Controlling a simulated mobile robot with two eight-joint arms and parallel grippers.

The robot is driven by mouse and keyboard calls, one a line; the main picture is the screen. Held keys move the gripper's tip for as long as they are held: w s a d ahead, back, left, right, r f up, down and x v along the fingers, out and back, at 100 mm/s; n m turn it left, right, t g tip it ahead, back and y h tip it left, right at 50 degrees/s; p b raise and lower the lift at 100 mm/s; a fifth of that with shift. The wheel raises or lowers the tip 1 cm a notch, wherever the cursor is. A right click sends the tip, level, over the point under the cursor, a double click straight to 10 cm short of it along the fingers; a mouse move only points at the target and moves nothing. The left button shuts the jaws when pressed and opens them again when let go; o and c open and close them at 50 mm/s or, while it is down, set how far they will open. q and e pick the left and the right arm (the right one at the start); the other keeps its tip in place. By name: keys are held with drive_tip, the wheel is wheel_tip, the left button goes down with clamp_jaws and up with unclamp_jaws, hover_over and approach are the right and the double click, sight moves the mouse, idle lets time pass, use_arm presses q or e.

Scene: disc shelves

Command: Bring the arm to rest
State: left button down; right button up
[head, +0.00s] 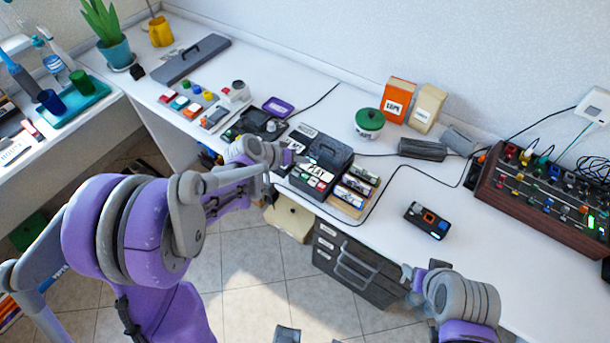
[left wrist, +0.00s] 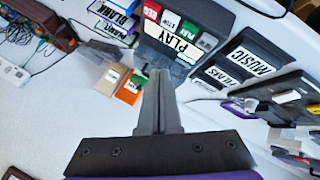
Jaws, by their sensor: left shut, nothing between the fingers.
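My left arm (head: 150,225), purple and grey, reaches in from the left over the white desk. My left gripper (head: 287,160) is over the desk, beside the black player with coloured keys (head: 318,165). In the left wrist view its two fingers (left wrist: 158,85) are shut together with nothing between them. The key row, with red, white and green keys and a PLAY label (left wrist: 180,42), shows beyond the fingertips. My right arm (head: 462,300) is at the lower right in front of the desk edge; its gripper's fingers are not clear enough to judge.
Labelled cases (head: 357,185) lie right of the player. A green-lidded tin (head: 369,122), an orange box (head: 394,100) and a black device with an orange button (head: 428,220) stand on the desk. A mixer (head: 545,190) is at right. Dark drawers (head: 350,262) are below the desk.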

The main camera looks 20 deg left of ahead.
idle(0.3)
use_arm(q)
drive_tip(key=s+a+r+g+y, duration=0.1)
drive_tip(key=s+r+y, duration=0.1)
drive_tip(key=s, duration=1)
drive_tip(key=s+a+r+m+y, duration=0.1)
drive_tip(key=s+r+y, duration=0.2)
drive_tip(key=s, duration=1)
drive_tip(key=shift+s+a+g+y, duration=0.2)
drive_tip(key=shift+s+g+y, duration=0.1)
drive_tip(key=shift+g, duration=0.1)
drive_tip(key=shift+r, duration=0.1)
